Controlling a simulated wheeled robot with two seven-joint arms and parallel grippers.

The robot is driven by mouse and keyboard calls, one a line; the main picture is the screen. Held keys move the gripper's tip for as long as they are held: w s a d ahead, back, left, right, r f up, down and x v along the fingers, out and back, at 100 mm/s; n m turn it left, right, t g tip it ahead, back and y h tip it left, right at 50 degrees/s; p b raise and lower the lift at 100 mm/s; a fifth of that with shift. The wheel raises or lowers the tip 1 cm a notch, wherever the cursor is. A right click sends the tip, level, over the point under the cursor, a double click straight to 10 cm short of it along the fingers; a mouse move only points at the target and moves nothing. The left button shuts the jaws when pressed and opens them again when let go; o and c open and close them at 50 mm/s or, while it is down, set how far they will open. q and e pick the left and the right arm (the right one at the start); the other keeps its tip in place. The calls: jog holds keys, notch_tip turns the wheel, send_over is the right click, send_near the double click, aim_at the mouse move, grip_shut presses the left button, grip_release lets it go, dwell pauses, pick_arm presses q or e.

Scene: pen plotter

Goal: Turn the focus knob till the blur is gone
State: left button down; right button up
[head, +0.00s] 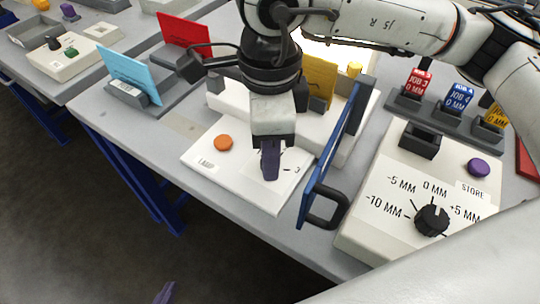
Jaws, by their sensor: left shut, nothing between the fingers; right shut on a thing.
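My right gripper (270,160) points down onto a pale dial plate with scale marks on the white front panel (225,172). Its dark fingers are shut on what looks like the focus knob, which they hide almost wholly. One mark, apparently a 3, shows just right of the fingers. A blue-framed upright panel (335,150) is seen nearly edge-on, so its face and any blur cannot be read. Only the tip of my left gripper (165,292) shows at the bottom edge, over the floor; it is shut and empty.
An orange button (223,143) is left of my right gripper. A control box at right has a black offset knob (432,220) and a purple button (478,168). Behind are a yellow card (320,78), light blue card (130,72), red card (186,36) and job blocks (459,98).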

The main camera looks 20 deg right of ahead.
dwell(0.4)
jog(key=o, duration=1)
jog(key=shift+o, duration=0.2)
jog(key=shift+r, duration=0.1)
notch_tip(320, 180, up, 10)
jog(key=p, duration=0.1)
jog(key=shift+r, duration=0.2)
